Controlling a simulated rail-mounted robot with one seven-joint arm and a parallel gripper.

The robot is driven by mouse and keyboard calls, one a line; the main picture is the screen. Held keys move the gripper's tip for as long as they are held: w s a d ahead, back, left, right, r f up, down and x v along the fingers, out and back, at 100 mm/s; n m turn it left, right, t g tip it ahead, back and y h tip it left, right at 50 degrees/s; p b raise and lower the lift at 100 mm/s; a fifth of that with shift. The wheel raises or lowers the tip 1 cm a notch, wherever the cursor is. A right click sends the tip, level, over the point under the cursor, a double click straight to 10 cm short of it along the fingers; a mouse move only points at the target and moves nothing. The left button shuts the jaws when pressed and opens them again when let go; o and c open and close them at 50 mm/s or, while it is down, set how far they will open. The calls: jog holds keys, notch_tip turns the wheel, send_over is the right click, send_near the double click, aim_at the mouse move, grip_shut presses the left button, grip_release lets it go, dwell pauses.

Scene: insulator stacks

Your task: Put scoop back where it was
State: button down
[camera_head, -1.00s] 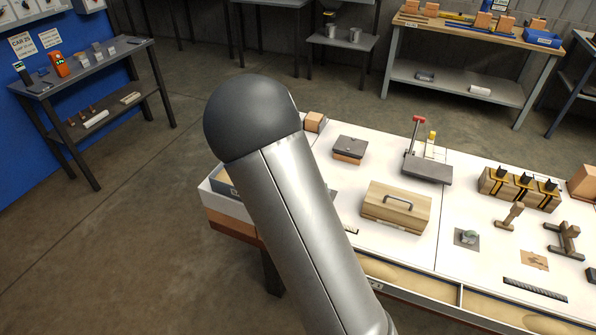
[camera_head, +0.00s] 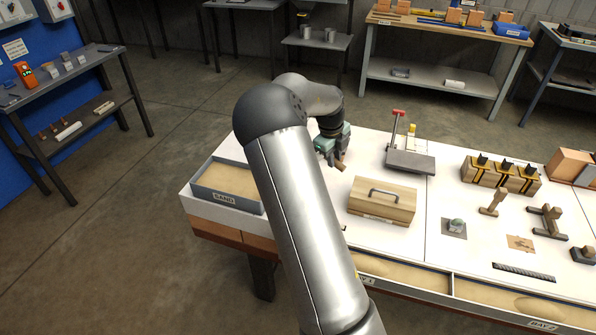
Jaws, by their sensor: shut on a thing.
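My gripper (camera_head: 331,152), with teal fingers, is in view beyond my arm, above the far left part of the white table. It is shut on a small brown piece (camera_head: 340,167) that looks like the handle of the scoop. The rest of the scoop is hidden or too small to make out. The grey tray labelled SAND (camera_head: 224,197), holding flat sand, stands at the table's left end, left of my arm. My arm hides part of the table between this tray and the wooden box.
The wooden box with a handle (camera_head: 382,200) stands just right of my arm. A grey scale-like stand with a red top (camera_head: 410,160) is behind it. Clamped blocks (camera_head: 500,176) and small wooden tools stand further right. Sand bays (camera_head: 405,272) run along the front edge.

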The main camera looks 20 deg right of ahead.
jog(key=w+f, duration=0.1)
jog(key=w, duration=0.1)
jog(key=w+a+f+p, duration=0.1)
jog(key=w, duration=0.2)
jog(key=w+a+f+p, duration=0.1)
jog(key=w, duration=0.1)
jog(key=shift+w+a+f, duration=0.1)
jog(key=shift+w+a, duration=0.05)
jog(key=shift+w, duration=0.2)
jog(key=w+f, duration=0.1)
jog(key=f, duration=0.1)
jog(key=w+a+f+p, duration=0.1)
jog(key=w, duration=0.1)
jog(key=w+f, duration=0.1)
jog(key=f, duration=0.1)
jog(key=shift+w+a+f+p, duration=0.2)
jog(key=shift+w+f+p, duration=0.15)
jog(key=shift+p, duration=0.05)
jog(key=shift+w+a+f, duration=0.1)
jog(key=shift+w+f, duration=0.15)
jog(key=shift+f, duration=1.8)
jog(key=c, duration=1.3)
grip_release()
jog(key=shift+o, duration=0.2)
jog(key=shift+p, duration=0.3)
